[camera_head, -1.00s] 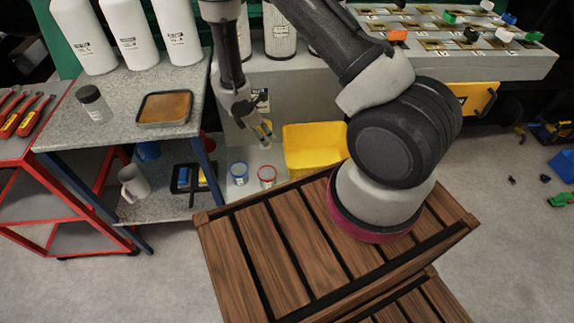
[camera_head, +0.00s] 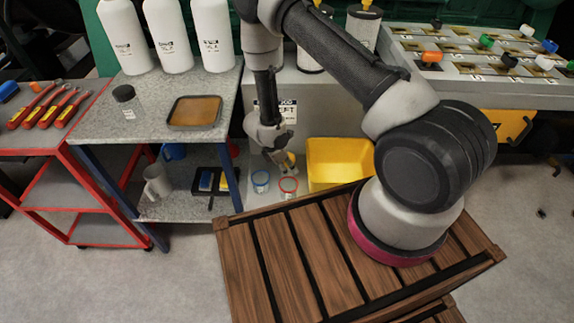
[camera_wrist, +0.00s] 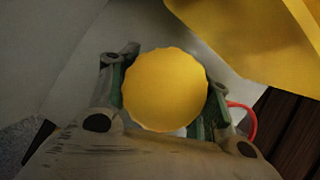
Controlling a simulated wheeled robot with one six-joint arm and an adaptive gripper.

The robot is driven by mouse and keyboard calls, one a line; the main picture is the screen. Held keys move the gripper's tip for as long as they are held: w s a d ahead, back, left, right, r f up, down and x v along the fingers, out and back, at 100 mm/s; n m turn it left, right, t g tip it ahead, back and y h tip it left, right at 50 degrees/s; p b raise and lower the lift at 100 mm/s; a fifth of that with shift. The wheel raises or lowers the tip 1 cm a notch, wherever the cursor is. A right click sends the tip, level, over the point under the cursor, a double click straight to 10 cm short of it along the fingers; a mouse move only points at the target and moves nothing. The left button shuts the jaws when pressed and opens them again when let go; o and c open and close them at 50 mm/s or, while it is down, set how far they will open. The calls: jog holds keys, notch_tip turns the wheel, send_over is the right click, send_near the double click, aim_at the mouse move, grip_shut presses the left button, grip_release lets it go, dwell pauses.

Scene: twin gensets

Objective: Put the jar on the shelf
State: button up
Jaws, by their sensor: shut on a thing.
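My gripper (camera_wrist: 165,95) is shut on a round thing with a yellow scalloped lid (camera_wrist: 164,88), seen from above in the wrist view; I take it for the jar. In the head view my gripper (camera_head: 284,160) hangs low behind the wooden crate, with a small yellow patch at its fingertips; the jar's body is mostly hidden. The grey shelf unit (camera_head: 100,128) stands at left, with a speckled top and a lower shelf (camera_head: 180,208). A dark-capped jar (camera_head: 126,102) stands on its top.
Blue-rimmed (camera_head: 261,181) and red-rimmed (camera_head: 289,188) containers stand just below my gripper. A yellow bin (camera_head: 338,162) is to their right. The lower shelf holds a mug (camera_head: 157,182) and a black tray (camera_head: 211,190). A brown tray (camera_head: 195,112) and white bottles occupy the top.

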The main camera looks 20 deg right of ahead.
jog(key=shift+f, duration=0.2)
jog(key=o, duration=1)
